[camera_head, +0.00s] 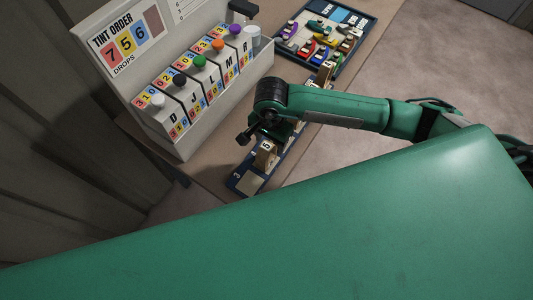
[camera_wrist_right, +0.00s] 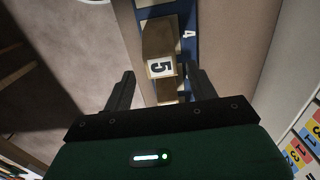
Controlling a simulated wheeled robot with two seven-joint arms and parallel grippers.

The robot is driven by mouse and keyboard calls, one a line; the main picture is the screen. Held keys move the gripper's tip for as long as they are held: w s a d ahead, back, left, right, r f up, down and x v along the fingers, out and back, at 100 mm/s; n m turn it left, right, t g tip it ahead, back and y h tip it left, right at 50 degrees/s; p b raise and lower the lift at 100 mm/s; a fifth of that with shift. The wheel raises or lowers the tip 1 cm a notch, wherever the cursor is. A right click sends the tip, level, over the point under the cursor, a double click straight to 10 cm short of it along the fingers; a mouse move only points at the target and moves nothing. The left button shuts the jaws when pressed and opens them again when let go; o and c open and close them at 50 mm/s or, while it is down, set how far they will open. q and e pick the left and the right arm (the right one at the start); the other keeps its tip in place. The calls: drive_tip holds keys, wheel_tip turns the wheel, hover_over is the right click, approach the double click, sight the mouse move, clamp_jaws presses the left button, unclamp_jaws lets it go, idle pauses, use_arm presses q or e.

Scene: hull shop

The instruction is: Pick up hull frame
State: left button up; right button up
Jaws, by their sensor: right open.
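A brown wooden hull frame (camera_wrist_right: 158,38) with a white label reading 5 stands on a dark blue numbered strip (camera_wrist_right: 187,60) in the right wrist view. The frame also shows in the head view (camera_head: 265,157), just below my right gripper. My right gripper (camera_wrist_right: 161,73) is open, with one dark finger on each side of the frame's labelled end in the picture. I cannot tell how far above the frame the fingers are. In the head view the right gripper (camera_head: 262,132) is partly hidden by its own wrist. My left gripper is not in view.
A dark tray (camera_head: 362,48) of colourful small items lies at the far end. More wooden pieces (camera_head: 325,72) stand farther along, partly behind my arm.

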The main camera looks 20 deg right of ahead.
drive_tip(key=f+p, duration=0.1)
drive_tip(key=a+f+p, duration=0.1)
drive_tip(key=f, duration=0.1)
drive_tip(key=f+p, duration=0.1)
drive_tip(key=f, duration=0.1)
drive_tip(key=shift+s+a, duration=0.15)
drive_tip(key=shift+s, duration=0.2)
drive_tip(key=shift+w+f, duration=0.1)
drive_tip(key=shift+f, duration=0.3)
drive_tip(key=c, duration=1.1)
drive_tip(key=shift+r, duration=0.1)
